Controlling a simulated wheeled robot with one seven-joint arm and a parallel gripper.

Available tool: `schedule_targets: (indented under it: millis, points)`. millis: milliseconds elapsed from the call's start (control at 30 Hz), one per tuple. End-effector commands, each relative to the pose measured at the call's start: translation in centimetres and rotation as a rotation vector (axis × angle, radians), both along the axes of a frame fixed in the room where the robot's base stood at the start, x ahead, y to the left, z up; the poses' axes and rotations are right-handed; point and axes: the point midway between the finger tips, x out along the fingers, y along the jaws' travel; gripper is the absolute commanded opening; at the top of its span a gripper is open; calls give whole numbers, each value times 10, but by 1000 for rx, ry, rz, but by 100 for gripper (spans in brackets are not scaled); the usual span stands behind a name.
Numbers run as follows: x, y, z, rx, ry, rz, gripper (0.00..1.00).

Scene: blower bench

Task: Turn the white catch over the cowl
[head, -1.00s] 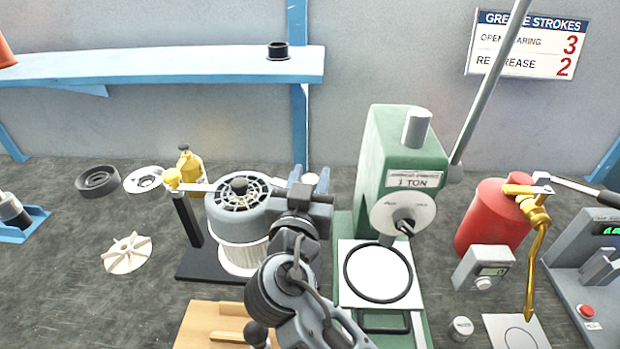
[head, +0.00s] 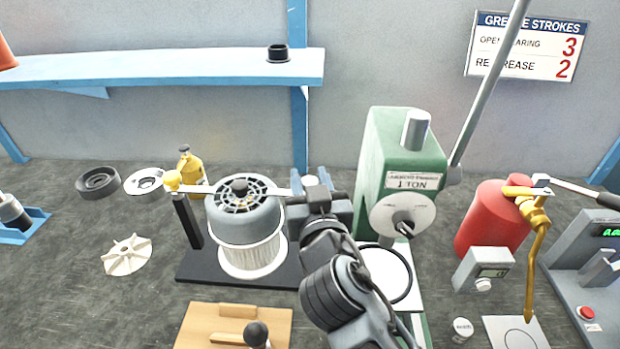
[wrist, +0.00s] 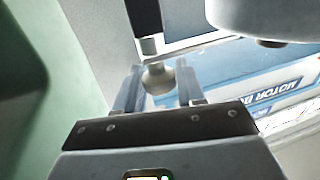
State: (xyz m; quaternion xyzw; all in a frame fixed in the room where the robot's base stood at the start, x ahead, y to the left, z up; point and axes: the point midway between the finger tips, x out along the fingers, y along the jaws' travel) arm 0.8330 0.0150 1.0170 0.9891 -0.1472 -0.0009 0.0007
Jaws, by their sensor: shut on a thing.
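The white catch (head: 268,190) is a thin bar reaching from a yellow-topped post (head: 173,182) across the top of the grey, slotted cowl (head: 240,218). The cowl sits over a pale ribbed drum on a black base. My gripper (head: 311,186) is at the bar's right end, just right of the cowl. In the wrist view my gripper (wrist: 158,88) has its fingers on either side of a round knob (wrist: 158,77) and is shut on this catch end. My gripper hides part of that end in the head view.
The green press (head: 400,150) stands close to the right of my gripper. A wooden board (head: 200,325) lies in front. A white fan wheel (head: 127,256) and a yellow bottle (head: 190,170) are at left. A red canister (head: 492,215) stands further right.

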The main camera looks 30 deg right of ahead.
Motion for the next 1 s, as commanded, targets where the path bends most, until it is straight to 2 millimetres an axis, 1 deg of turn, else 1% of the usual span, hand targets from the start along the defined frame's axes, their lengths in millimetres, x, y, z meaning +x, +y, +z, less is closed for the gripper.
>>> schedule_targets:
  millis: [200,467,500,700,900,1000]
  points:
    - [-1,0,0,2,-1,61,0]
    - [-1,1,0,1,-2,63,0]
    - [-1,1,0,1,-2,63,40]
    - [-1,0,0,1,-2,62,58]
    - [-1,0,0,1,-2,61,58]
    - [-5,1,-1,1,-2,61,58]
